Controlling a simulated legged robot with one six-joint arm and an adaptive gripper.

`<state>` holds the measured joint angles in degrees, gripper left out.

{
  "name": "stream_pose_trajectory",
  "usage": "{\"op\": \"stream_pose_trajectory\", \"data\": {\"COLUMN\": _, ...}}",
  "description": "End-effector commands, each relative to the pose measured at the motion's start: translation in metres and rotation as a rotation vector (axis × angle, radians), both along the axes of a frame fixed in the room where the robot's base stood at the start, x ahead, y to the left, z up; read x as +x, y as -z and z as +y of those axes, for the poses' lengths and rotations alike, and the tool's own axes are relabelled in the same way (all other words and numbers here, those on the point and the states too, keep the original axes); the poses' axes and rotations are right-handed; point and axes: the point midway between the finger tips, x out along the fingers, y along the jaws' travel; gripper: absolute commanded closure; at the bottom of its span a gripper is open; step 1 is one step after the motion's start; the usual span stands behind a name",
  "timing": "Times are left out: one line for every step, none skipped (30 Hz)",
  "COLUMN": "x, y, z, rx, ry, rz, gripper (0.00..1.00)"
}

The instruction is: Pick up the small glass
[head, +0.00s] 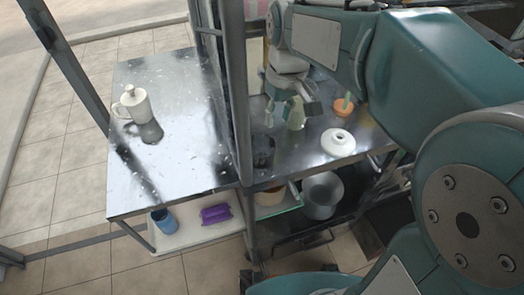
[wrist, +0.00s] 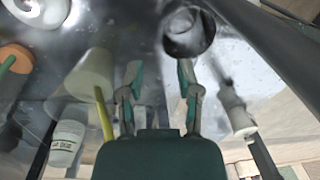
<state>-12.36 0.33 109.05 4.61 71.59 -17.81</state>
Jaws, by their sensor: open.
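The small glass is a dark, see-through cup (head: 263,151) standing on the metal table just right of the upright post in the head view. In the wrist view the glass (wrist: 188,32) shows its round rim at top centre, beyond the fingertips and more in line with the right finger. My gripper (wrist: 159,75) is open, with nothing between its two fingers. In the head view my gripper (head: 285,110) hangs over the table, behind and slightly right of the glass, apart from it.
A pale green cup (head: 296,119) stands close by my gripper. A white round dish (head: 338,141) and an orange pot (head: 343,107) are to the right. The metal post (head: 238,95) rises just left of the glass. A white lidded jug (head: 133,103) stands on the left tabletop.

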Motion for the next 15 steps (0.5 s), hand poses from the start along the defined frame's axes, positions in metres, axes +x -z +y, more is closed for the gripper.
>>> {"op": "stream_pose_trajectory", "data": {"x": 0.002, "y": 0.002, "z": 0.001, "rx": 0.000, "ry": -0.008, "rz": 0.008, "gripper": 0.56}}
{"op": "stream_pose_trajectory", "data": {"x": 0.002, "y": 0.004, "z": 0.001, "rx": 0.000, "ry": -0.010, "rz": 0.010, "gripper": 0.56}}
{"op": "stream_pose_trajectory", "data": {"x": 0.002, "y": 0.008, "z": 0.001, "rx": 0.001, "ry": -0.012, "rz": 0.012, "gripper": 0.56}}
{"op": "stream_pose_trajectory", "data": {"x": 0.002, "y": 0.012, "z": 0.000, "rx": 0.001, "ry": -0.012, "rz": 0.014, "gripper": 0.56}}
{"op": "stream_pose_trajectory", "data": {"x": 0.002, "y": 0.017, "z": 0.000, "rx": 0.002, "ry": -0.011, "rz": 0.014, "gripper": 0.56}}
{"op": "stream_pose_trajectory", "data": {"x": 0.001, "y": 0.024, "z": 0.000, "rx": 0.002, "ry": -0.011, "rz": 0.015, "gripper": 0.56}}
{"op": "stream_pose_trajectory", "data": {"x": 0.001, "y": 0.029, "z": 0.000, "rx": 0.002, "ry": -0.010, "rz": 0.014, "gripper": 0.56}}
{"op": "stream_pose_trajectory", "data": {"x": 0.001, "y": 0.034, "z": 0.000, "rx": 0.003, "ry": -0.010, "rz": 0.013, "gripper": 0.56}}
{"op": "stream_pose_trajectory", "data": {"x": 0.001, "y": 0.040, "z": 0.000, "rx": 0.003, "ry": -0.010, "rz": 0.012, "gripper": 0.56}}
{"op": "stream_pose_trajectory", "data": {"x": 0.001, "y": 0.044, "z": 0.000, "rx": 0.003, "ry": -0.010, "rz": 0.012, "gripper": 0.56}}
{"op": "stream_pose_trajectory", "data": {"x": 0.001, "y": 0.048, "z": 0.000, "rx": 0.004, "ry": -0.010, "rz": 0.012, "gripper": 0.56}}
{"op": "stream_pose_trajectory", "data": {"x": 0.000, "y": 0.052, "z": 0.001, "rx": 0.004, "ry": -0.009, "rz": 0.012, "gripper": 0.56}}
{"op": "stream_pose_trajectory", "data": {"x": 0.000, "y": 0.054, "z": 0.001, "rx": 0.004, "ry": -0.009, "rz": 0.012, "gripper": 0.56}}
{"op": "stream_pose_trajectory", "data": {"x": 0.000, "y": 0.056, "z": 0.001, "rx": 0.003, "ry": -0.009, "rz": 0.011, "gripper": 0.56}}
{"op": "stream_pose_trajectory", "data": {"x": 0.000, "y": 0.059, "z": 0.002, "rx": 0.003, "ry": -0.010, "rz": 0.010, "gripper": 0.56}}
